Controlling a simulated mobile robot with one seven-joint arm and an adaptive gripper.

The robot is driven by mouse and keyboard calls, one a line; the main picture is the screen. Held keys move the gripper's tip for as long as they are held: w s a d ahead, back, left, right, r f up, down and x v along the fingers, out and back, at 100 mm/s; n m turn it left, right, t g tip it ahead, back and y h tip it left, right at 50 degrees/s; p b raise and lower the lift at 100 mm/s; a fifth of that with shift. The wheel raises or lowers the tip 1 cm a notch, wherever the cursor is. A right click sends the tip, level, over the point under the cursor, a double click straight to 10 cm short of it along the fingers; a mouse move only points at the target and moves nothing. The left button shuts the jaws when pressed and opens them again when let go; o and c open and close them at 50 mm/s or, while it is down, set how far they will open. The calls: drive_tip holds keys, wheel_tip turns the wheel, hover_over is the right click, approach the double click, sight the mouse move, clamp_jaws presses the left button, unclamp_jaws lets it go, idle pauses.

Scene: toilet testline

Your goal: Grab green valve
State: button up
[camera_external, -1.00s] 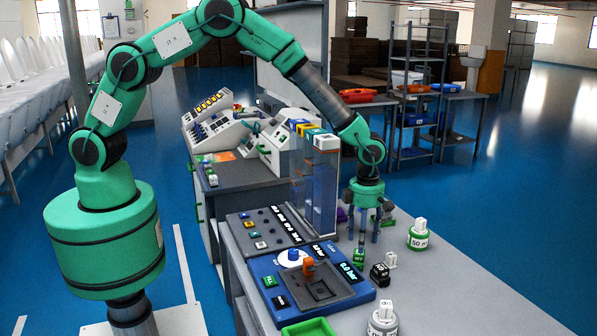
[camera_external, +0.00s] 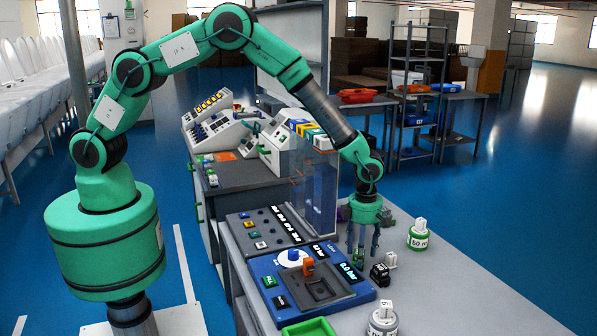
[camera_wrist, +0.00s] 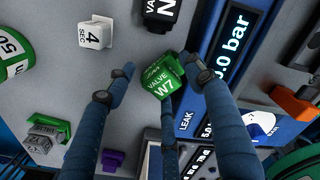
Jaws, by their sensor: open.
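The green valve (camera_wrist: 163,80), a small block labelled "VALVE W7", stands on the grey table. In the wrist view it lies between the finger ends of my gripper (camera_wrist: 160,78). One finger is on its left, one on its right and a third below it in the picture. The fingers are spread and I cannot tell whether any touches it. In the external view my gripper (camera_external: 362,250) points straight down over the green valve (camera_external: 359,259), which the fingers partly hide.
A black valve block (camera_external: 380,275) and a white "4 SEC" block (camera_wrist: 95,32) stand close by. The blue leak test panel (camera_external: 262,268) is beside the green valve. A green-and-white 50 weight (camera_external: 418,238) stands to the right.

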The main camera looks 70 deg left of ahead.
drive_tip(key=shift+c, duration=0.3)
clamp_jaws()
wheel_tip(320, 180, up, 10)
drive_tip(key=p, duration=0.1)
idle(0.8)
idle(0.4)
